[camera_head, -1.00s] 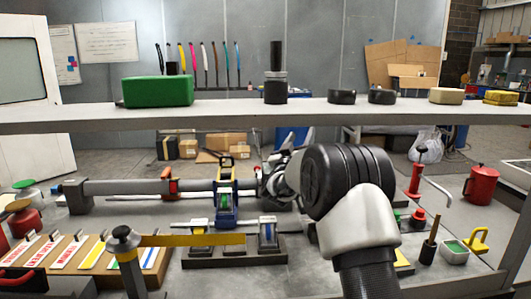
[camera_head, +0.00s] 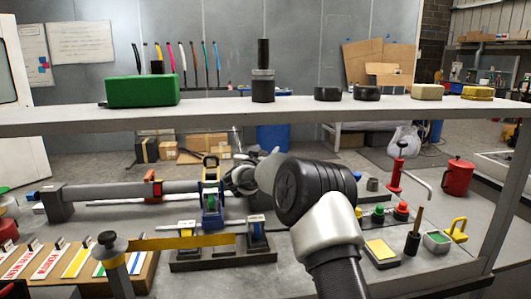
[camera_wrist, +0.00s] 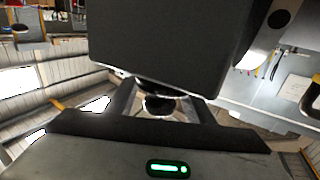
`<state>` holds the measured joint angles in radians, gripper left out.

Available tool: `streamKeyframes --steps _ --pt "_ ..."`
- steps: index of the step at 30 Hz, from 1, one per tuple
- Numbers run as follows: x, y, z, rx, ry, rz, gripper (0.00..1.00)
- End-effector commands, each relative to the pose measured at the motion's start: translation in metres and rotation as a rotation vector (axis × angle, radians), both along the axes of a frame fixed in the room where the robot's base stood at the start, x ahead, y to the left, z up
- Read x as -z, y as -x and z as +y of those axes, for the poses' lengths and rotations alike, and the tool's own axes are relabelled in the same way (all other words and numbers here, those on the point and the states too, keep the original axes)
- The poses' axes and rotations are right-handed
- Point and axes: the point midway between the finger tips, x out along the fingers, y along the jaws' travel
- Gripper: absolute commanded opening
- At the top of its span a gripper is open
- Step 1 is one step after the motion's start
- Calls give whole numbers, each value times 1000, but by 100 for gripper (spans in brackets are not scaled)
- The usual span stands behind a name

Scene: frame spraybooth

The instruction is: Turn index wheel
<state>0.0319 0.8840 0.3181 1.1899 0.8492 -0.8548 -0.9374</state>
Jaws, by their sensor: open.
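A long grey tube (camera_head: 110,191) lies across the bench in the head view, with a red clamp (camera_head: 153,186) on it. Its right part passes a blue and yellow stand (camera_head: 211,208). My gripper (camera_head: 238,180) is just right of that stand, partly hidden behind my black arm joint. In the wrist view my gripper (camera_wrist: 160,105) is open, its two fingers apart. A dark round part (camera_wrist: 158,104) shows between them; I cannot tell whether it is the index wheel or whether the fingers touch it. A large dark block fills the upper middle of that view.
A grey shelf (camera_head: 300,111) crosses above the bench, carrying a green box (camera_head: 142,91) and dark discs. A black post with a yellow arm (camera_head: 180,242) stands in front left. A black-based fixture (camera_head: 222,258) lies before the stand. Buttons and a red crank (camera_head: 396,175) are right.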

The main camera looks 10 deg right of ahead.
Motion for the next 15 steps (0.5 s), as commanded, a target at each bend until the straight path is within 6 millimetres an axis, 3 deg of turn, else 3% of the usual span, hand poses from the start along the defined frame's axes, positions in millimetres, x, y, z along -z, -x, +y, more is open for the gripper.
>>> streamKeyframes --steps 7,15 --pt "0 -1 0 -1 1 0 48" --pt "0 -1 0 -1 1 0 7"
